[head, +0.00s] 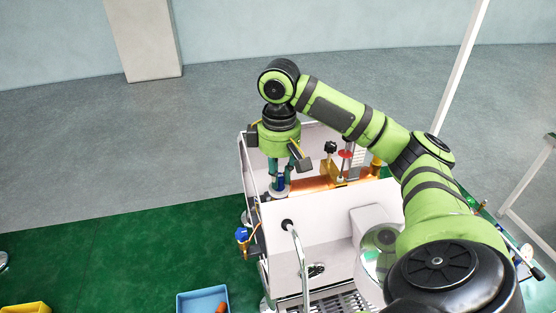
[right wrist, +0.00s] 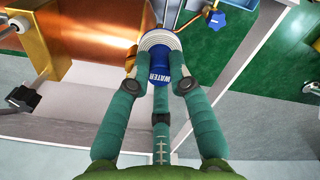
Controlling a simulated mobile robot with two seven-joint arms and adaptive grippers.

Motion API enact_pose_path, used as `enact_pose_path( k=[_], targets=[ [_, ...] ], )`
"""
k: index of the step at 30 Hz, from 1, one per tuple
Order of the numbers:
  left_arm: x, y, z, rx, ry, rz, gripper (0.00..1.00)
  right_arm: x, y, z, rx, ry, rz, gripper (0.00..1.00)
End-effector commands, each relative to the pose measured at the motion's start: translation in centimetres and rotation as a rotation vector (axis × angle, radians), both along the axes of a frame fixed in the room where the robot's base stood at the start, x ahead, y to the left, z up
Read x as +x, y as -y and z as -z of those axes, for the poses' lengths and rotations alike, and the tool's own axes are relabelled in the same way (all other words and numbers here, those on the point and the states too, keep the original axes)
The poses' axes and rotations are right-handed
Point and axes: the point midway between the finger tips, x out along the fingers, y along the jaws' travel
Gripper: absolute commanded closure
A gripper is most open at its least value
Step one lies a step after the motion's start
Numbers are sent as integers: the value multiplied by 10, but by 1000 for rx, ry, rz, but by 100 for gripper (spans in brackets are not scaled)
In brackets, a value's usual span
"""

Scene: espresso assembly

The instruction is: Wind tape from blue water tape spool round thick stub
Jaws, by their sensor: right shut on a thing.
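My right gripper (head: 280,180) points down at the left end of the copper boiler (head: 312,183) in the head view. The spool also shows as a small blue patch in the head view (head: 281,183). It is right beside the copper boiler (right wrist: 90,35). I cannot make out the thick stub; the spool and fingers may cover it. My left gripper is not in view.
The white machine housing (head: 320,225) surrounds the boiler. A blue valve knob (head: 242,235) sticks out at its left side. A steam pipe (head: 299,255) rises at the front. A blue tray (head: 203,301) and a yellow bin (head: 25,309) lie on the green floor.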

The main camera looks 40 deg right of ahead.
Motion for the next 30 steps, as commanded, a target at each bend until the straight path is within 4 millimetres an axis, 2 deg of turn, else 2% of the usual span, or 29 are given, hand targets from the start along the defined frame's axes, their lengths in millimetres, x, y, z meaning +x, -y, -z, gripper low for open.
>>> enact_pose_path(
  k=[30],
  targets=[
    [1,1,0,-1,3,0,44,4,7,0,1,1,-1,100]
  ],
)
